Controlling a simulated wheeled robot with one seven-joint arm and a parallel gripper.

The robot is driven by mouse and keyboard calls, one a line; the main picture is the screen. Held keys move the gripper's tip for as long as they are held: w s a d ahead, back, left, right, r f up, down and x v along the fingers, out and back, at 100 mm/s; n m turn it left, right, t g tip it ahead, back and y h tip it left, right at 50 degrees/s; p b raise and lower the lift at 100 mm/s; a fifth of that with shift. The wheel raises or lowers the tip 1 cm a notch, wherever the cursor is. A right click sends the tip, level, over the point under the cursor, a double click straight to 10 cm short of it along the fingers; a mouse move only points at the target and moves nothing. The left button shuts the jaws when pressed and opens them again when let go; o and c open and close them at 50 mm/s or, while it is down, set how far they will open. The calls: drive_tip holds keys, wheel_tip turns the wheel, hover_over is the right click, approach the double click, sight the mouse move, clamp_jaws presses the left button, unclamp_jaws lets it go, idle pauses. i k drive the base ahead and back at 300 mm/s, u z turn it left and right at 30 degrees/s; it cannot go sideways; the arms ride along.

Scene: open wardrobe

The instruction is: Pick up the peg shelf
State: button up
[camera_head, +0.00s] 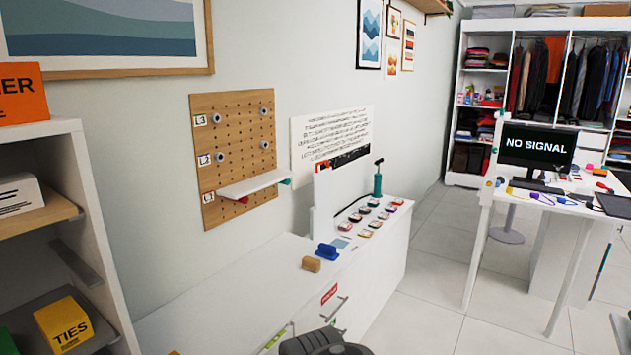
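The peg shelf (257,185) is a thin white board on the wooden pegboard (236,130) at the left of centre. It sits low on the board, level with the L1 label, on two pegs, a red one at its left end and a green one at its right end. Grey round pegs sit in pairs higher up beside the L3 and L2 labels. A dark rounded part at the bottom edge looks like part of my arm. My gripper's fingers do not show, and nothing is seen touching the shelf.
A white counter (250,285) below the pegboard carries a wooden block (311,264), a blue block (326,251) and several small round items. A white upright panel (323,205) stands right of the shelf. A white shelf unit (95,200) stands at left.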

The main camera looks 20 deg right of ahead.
sight(235, 191)
drive_tip(key=z, duration=1.75)
drive_tip(key=i, duration=1.85)
drive_tip(key=u, duration=3.3)
